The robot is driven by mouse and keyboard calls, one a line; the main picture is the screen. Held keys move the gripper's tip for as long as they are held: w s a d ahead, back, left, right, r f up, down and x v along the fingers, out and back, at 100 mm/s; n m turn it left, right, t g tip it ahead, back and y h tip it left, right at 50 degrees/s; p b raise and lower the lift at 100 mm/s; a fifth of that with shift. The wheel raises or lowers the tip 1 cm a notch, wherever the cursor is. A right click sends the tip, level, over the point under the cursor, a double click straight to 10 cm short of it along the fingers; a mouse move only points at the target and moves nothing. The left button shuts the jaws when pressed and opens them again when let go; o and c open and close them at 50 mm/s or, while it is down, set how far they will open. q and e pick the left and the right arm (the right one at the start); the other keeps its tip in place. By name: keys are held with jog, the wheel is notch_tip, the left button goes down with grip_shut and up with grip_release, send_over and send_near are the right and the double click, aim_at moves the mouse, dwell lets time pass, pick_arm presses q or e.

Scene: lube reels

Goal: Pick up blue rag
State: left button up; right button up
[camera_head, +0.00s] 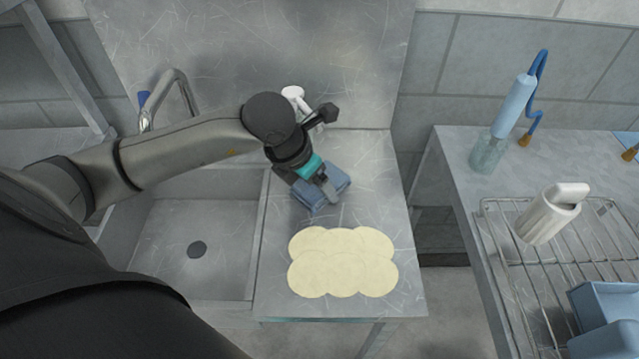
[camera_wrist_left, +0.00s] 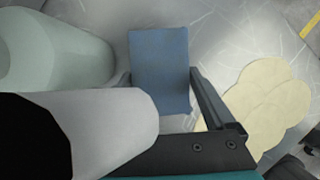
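The blue rag (camera_head: 311,196) is a folded, boxy cloth on the steel counter to the right of the sink. It also shows in the left wrist view (camera_wrist_left: 160,65). My left gripper (camera_head: 328,187) reaches down over the rag from above. In the left wrist view, its fingers stand apart with the rag between them; the right finger is close beside the rag's edge and the left one is mostly hidden. I cannot tell whether they touch the cloth. My right gripper is not in view.
A pale yellow scalloped mat (camera_head: 343,262) lies in front of the rag. A white object (camera_head: 293,93) stands behind my wrist, partly hidden. The sink (camera_head: 185,250) is left. On the right are a blue-capped bottle (camera_head: 487,152), a wire rack (camera_head: 530,268), a white container (camera_head: 545,220) and blue bins (camera_head: 605,310).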

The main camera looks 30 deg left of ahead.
pick_arm(q)
jog(key=c, duration=1.1)
jog(key=shift+o, duration=0.2)
